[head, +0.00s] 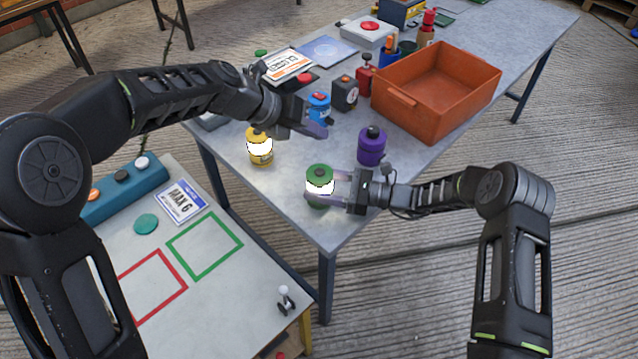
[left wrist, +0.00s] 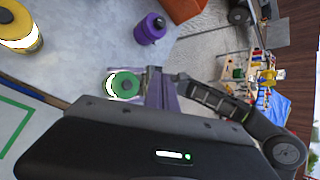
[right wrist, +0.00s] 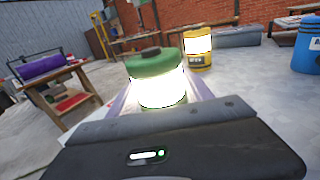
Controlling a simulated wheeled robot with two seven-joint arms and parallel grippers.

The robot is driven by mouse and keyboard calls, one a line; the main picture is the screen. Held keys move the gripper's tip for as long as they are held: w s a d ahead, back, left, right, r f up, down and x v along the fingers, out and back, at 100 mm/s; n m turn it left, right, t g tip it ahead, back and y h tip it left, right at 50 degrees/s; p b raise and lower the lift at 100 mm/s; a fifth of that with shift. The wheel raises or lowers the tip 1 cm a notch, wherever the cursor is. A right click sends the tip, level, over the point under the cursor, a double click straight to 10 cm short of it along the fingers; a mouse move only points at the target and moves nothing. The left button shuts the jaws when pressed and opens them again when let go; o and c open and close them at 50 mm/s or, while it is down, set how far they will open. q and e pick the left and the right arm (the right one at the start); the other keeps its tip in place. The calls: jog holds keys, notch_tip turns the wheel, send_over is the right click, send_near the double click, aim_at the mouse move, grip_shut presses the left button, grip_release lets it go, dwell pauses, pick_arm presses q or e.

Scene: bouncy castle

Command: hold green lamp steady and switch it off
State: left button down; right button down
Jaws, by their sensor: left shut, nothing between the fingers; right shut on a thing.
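The green lamp (head: 319,173) stands upright near the front corner of the grey table, its white band glowing. Its dark top knob shows in the right wrist view, where the lit lamp (right wrist: 156,78) sits between my fingers. My right gripper (head: 335,188) is shut on the lamp's body from the right. My left gripper (head: 318,128) is shut and empty, above the table, behind and higher than the green lamp. In the left wrist view the green lamp (left wrist: 125,84) appears just beyond the gripper, apart from it as far as I can tell.
A lit yellow lamp (head: 260,147) stands left of the green one, and an unlit purple lamp (head: 372,146) stands behind it to the right. A blue canister (head: 318,107), a black box (head: 345,93) and an orange bin (head: 437,88) are farther back. A lower table (head: 215,275) is at front left.

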aim_at(316, 172)
pick_arm(q)
jog(key=shift+f, duration=4.4)
jog(key=shift+f, duration=0.15)
jog(key=shift+f, duration=0.3)
jog(key=shift+r, duration=0.45)
jog(key=shift+r, duration=0.15)
